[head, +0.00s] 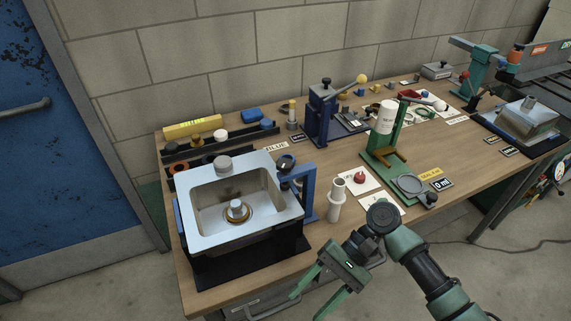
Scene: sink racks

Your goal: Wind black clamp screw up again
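A black round clamp screw knob (286,162) sits at the top of a blue clamp frame (309,193), at the right rear corner of a steel sink (205,235). Its screw shaft is too small to make out. The sink rests on a black stand, with a brass-coloured ring and a metal drain piece (237,208) in its basin. My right gripper (306,306) is in front of the bench, right of the sink and well below the knob. Its green fingers are spread apart with nothing between them. My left gripper is not in view.
A white cylinder (336,203) stands right of the clamp frame. A blue lever press (322,115) and a green stand (385,150) with a white bottle are farther back. A black rack (220,139) with small parts lies behind the sink. Clear wood shows right of centre.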

